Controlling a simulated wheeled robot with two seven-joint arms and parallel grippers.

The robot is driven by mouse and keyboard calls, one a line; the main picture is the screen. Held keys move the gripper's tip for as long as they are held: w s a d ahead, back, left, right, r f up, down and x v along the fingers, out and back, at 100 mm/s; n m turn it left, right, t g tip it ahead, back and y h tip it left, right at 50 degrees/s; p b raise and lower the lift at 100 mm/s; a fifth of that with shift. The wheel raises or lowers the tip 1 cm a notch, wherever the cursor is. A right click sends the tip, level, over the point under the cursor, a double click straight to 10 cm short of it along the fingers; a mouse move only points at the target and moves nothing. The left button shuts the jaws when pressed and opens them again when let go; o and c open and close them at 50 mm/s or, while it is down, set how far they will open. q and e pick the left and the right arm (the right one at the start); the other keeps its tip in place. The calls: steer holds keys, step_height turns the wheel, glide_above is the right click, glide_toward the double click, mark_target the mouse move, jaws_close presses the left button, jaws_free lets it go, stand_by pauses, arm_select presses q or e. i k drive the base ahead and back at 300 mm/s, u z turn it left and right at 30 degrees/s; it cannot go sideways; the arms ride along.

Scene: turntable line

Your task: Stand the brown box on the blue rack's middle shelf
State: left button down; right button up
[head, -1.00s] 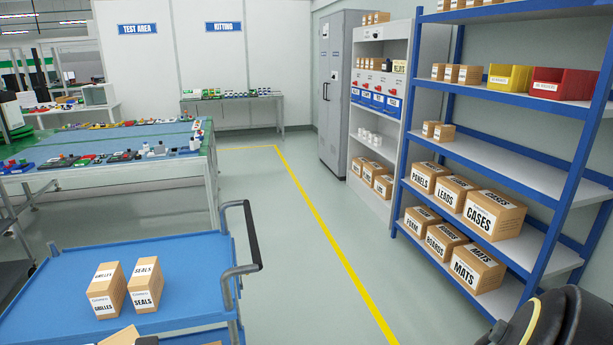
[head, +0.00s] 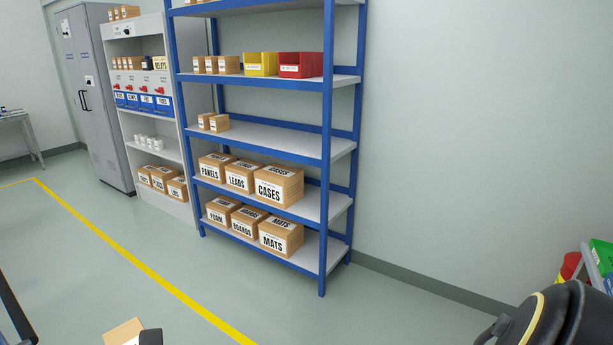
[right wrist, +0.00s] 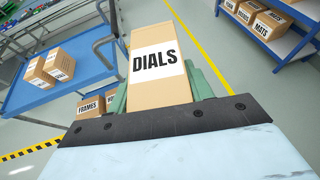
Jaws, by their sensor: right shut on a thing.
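The brown box (right wrist: 160,80), labelled DIALS, is held in my right gripper (right wrist: 161,92), whose green fingers close on its two sides. In the head view the top of the brown box (head: 123,331) shows at the bottom edge, with a dark part of the gripper beside it. The blue rack (head: 326,140) stands ahead against the wall. Its middle shelf (head: 285,140) carries two small boxes (head: 213,122) at the left end; the centre and right of it are bare. The box is well short of the rack, over the floor. My left gripper is not in view.
Yellow and red bins (head: 303,65) sit on the shelf above. Large boxes (head: 279,185) fill the shelves below. A grey-white cabinet (head: 150,110) stands left of the rack. The blue cart (right wrist: 55,85) with two boxes shows in the wrist view. Floor before the rack is clear.

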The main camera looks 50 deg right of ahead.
mark_target(259, 137)
steer(key=z, duration=0.7)
steer(key=i, duration=4.8)
steer(key=z, duration=1.2)
steer(key=i, duration=0.45)
steer(key=z, duration=0.2)
